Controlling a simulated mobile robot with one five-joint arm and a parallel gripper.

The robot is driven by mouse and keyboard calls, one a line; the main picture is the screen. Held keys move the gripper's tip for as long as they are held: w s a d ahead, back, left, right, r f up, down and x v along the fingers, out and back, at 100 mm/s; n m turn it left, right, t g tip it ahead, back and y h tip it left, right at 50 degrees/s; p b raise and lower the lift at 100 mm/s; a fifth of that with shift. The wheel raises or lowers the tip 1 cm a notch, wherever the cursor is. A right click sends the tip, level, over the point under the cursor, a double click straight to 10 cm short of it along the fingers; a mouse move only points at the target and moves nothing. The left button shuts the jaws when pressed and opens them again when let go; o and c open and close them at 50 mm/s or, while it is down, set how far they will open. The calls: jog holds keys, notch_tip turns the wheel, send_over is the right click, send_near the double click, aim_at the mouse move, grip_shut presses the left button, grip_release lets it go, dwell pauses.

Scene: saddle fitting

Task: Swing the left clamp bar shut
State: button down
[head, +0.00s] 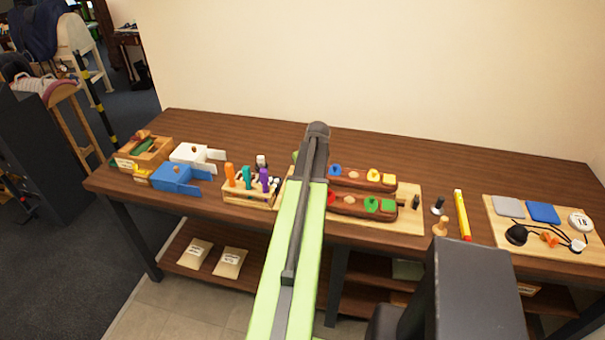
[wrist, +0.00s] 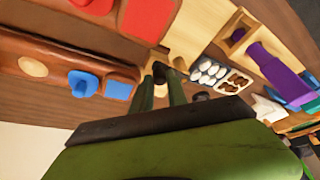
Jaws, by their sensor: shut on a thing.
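My gripper (wrist: 163,78) reaches over the left end of a pale wooden board (head: 405,225) and shows in the wrist view with two green fingers. They are closed around a small dark knob with pale wood beside it (wrist: 157,67), apparently the end of the left clamp bar. How far the bar is swung cannot be told. My arm hides that end of the board in the head view. Two dark wooden rails with coloured pieces, the back rail (head: 350,181) and the front rail (head: 345,207), lie on the board. A dark knob (head: 415,202) stands at its right end.
A tool block (head: 250,200) with orange, teal and purple handles stands close left of the board. Blue and white boxes (head: 178,178) are further left. A yellow bar (head: 462,214) and another board (head: 540,238) with a cable lie right. A wall closes the back.

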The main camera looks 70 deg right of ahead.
jog(key=shift+d+n, duration=0.3)
jog(key=shift+n, duration=0.3)
jog(key=c, duration=1.3)
grip_release()
jog(key=shift+d, duration=0.1)
jog(key=shift+c, duration=0.2)
jog(key=p+v, duration=1.6)
jog(key=v, duration=0.1)
jog(key=shift+s+d+r, duration=0.2)
jog(key=shift+s+d, duration=0.05)
jog(key=shift+s, duration=0.2)
